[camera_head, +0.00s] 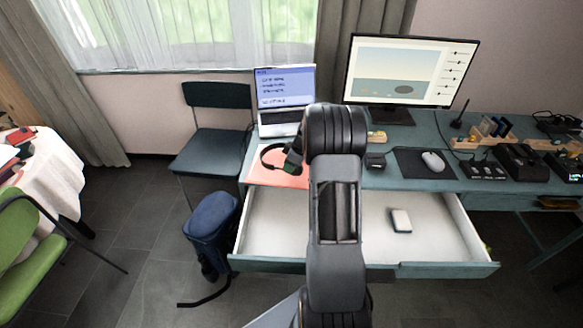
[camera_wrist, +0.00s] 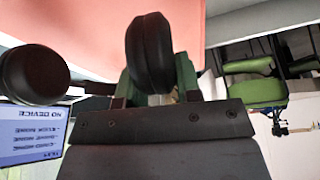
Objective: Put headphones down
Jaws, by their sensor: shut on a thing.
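The black headphones (camera_head: 264,156) show at the left end of the desk in the head view, over a salmon-red mat (camera_head: 262,179). My gripper (camera_head: 293,162) is shut on one ear cup, partly hidden behind my arm. In the wrist view the held ear cup (camera_wrist: 150,50) sits between the green fingers of my gripper (camera_wrist: 155,85). The other ear cup (camera_wrist: 33,76) is at the left. The red mat (camera_wrist: 105,35) fills much of the upper part of that view. I cannot tell whether the headphones touch the mat.
An open laptop (camera_head: 284,98) stands behind the mat. A monitor (camera_head: 408,72) and a mouse (camera_head: 432,161) on a dark pad are to the right. A chair (camera_head: 212,148) stands left.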

